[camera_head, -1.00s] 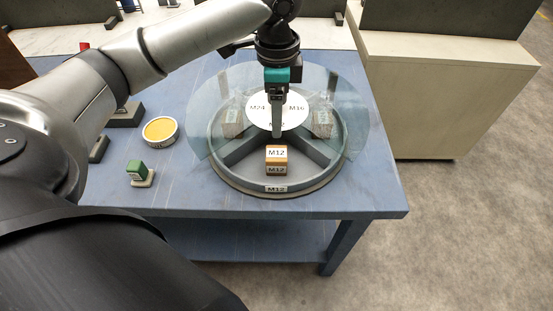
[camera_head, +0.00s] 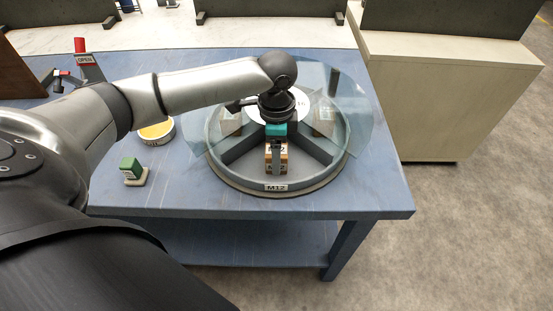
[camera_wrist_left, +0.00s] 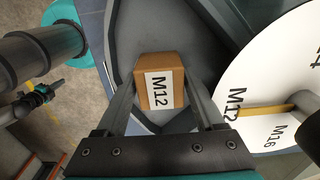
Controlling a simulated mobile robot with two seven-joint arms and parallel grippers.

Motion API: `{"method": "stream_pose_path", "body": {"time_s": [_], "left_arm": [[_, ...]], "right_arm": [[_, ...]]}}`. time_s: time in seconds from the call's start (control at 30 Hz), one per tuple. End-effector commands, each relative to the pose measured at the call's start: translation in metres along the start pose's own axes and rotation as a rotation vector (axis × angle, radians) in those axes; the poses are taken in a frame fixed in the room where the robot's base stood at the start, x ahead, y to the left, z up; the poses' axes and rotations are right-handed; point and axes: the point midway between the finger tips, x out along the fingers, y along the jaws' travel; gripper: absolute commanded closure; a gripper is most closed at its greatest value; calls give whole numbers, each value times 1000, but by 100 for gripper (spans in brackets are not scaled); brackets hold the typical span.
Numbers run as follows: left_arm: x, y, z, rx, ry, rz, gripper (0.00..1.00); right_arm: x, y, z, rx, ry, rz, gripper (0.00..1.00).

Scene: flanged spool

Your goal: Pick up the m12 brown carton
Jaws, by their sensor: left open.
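The M12 brown carton (camera_head: 267,168) sits in the front compartment of the round divided tray (camera_head: 233,179), partly hidden behind my left gripper (camera_head: 276,168). In the left wrist view the carton (camera_wrist_left: 160,81) lies between the two fingers of my left gripper (camera_wrist_left: 161,92), its white M12 label facing the camera. The fingers are open, one on each side of the carton; I cannot tell whether either touches it.
A clear cover (camera_head: 361,118) with a white labelled disc (camera_head: 262,117) lies over the tray's back compartments, where other cartons (camera_head: 325,122) sit.

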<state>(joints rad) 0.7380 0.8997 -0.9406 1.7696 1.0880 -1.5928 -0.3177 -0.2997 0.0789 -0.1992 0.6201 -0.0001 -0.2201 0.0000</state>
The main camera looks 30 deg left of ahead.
Motion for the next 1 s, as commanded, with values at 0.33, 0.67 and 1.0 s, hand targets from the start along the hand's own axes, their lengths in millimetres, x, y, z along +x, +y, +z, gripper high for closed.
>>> {"method": "stream_pose_path", "body": {"time_s": [0.33, 0.67, 1.0], "left_arm": [[8, 0, 0, 0, 1, -2, 37], [8, 0, 0, 0, 1, -2, 74], [8, -1, 0, 0, 1, -3, 100]], "right_arm": [[2, 0, 0, 1, 0, 0, 100], [2, 0, 0, 0, 0, 0, 100], [2, 0, 1, -1, -1, 0, 100]]}}
